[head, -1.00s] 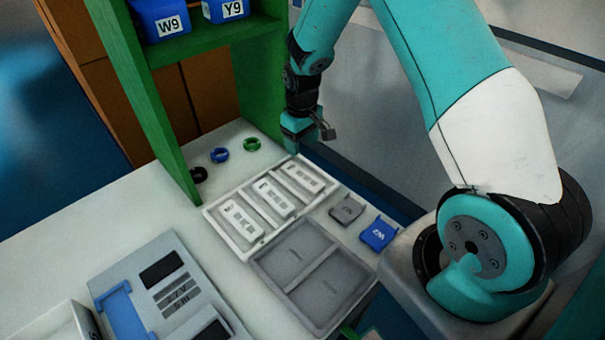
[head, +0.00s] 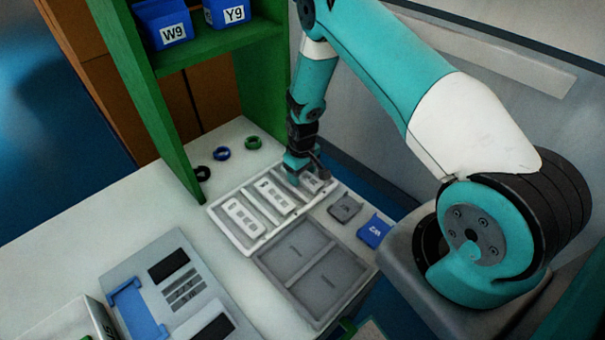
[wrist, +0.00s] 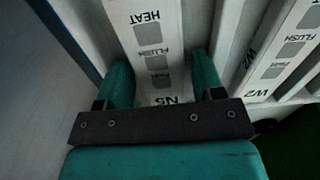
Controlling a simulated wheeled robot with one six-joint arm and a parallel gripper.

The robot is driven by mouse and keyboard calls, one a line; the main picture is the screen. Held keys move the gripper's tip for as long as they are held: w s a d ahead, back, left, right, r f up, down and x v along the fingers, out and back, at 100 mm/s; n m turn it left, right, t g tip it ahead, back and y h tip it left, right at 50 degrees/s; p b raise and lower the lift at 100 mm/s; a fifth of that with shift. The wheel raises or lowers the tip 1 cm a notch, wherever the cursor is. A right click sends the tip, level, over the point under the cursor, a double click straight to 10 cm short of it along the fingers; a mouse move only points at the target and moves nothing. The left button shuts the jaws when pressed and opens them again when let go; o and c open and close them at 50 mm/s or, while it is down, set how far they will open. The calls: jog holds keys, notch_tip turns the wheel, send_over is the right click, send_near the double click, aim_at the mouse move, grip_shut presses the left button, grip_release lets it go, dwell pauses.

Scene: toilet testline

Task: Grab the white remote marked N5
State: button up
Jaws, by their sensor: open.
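The white remote marked N5 (wrist: 152,50) lies in a slot of the white tray (head: 257,245). In the wrist view its N5 end is between the two teal fingers of my gripper (wrist: 162,82), one on each side. The fingers are open, and I cannot tell whether they touch it. In the head view my gripper (head: 304,172) is down over the tray's far right slot and partly hides the remote there. A second remote marked W2 (wrist: 285,55) lies to the right in the wrist view.
Two other white remotes lie in the tray, one in the left slot (head: 243,217) and one in the middle (head: 273,196). An empty grey tray (head: 322,315), a grey piece (head: 345,207) and a blue piece (head: 375,231) are near. The green shelf (head: 150,100) stands close at left.

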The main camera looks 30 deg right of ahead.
jog(key=c, duration=0.7)
jog(key=shift+r, duration=0.1)
